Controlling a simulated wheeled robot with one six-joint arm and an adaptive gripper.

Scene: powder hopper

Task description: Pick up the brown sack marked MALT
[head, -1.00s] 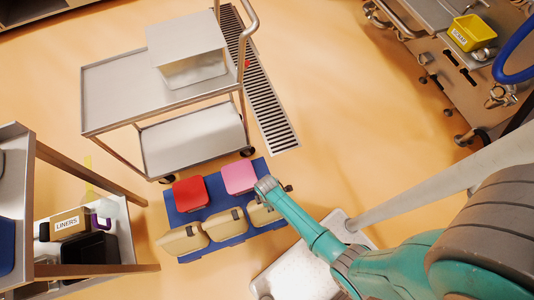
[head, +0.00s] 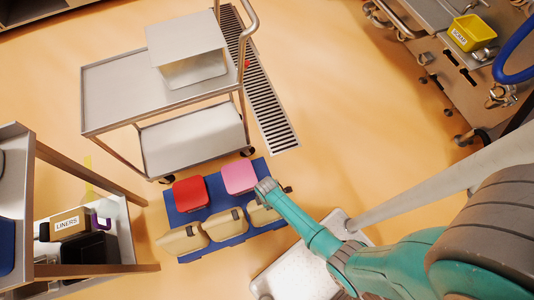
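Three tan-brown sacks stand in a row along the near side of a blue pallet (head: 236,240) on the floor: a left sack (head: 184,239), a middle sack (head: 225,225) and a right sack (head: 262,216). No MALT lettering is legible on any of them from this angle. My gripper (head: 284,189) is at the end of the teal arm, over the right end of the pallet, above the right sack and partly covering it. The fingers are small and dark here, and whether they are open or shut does not show.
A red sack (head: 191,193) and a pink sack (head: 239,177) lie on the pallet's far side. A steel cart (head: 110,95) stands behind the pallet. A shelf with a LINERS box (head: 70,223) is at left. A pale platform (head: 300,275) lies right of the pallet.

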